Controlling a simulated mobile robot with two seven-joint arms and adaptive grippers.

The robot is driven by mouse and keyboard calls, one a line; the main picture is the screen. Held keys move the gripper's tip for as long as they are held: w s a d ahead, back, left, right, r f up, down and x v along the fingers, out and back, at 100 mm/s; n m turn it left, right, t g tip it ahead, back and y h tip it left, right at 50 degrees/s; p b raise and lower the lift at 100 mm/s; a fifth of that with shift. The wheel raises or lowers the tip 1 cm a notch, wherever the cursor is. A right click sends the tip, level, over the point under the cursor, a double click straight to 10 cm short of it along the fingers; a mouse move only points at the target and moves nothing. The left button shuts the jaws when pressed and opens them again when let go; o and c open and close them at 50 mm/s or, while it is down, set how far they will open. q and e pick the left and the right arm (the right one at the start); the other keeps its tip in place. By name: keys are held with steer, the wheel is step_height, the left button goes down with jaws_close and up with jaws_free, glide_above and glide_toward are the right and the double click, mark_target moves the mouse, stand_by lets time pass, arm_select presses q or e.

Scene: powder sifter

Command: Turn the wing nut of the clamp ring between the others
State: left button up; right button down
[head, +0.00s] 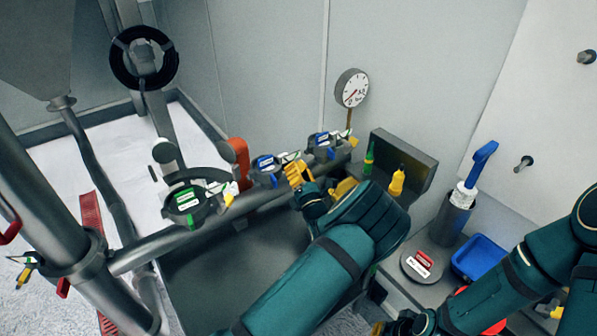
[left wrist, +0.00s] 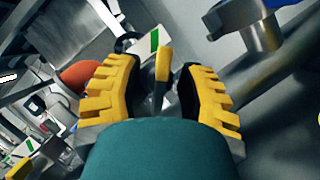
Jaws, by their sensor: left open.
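Clamp rings with small tags sit along the grey pipe. In the head view, one with a green tag (head: 187,198) is at the left, a blue-marked one (head: 266,171) is in the middle, and another blue-marked one (head: 323,144) is farther right. My left gripper (head: 298,175) is just right of the middle ring and partly hides it. In the left wrist view its yellow fingers (left wrist: 160,88) are open, with a yellow wing-like piece (left wrist: 163,64) in the gap, apparently untouched. My right arm is at the lower right; its gripper is barely seen at the bottom edge.
A dial gauge (head: 352,88) stands behind the pipe. A grey box (head: 415,158) with green and yellow bottles is to the right. Beyond it are a dark holder (head: 453,218) with a blue-handled tool and a blue tray (head: 482,259). An orange-red handle (head: 239,158) rises beside the middle ring.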

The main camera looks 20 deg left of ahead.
arm_select(q)
jaws_close()
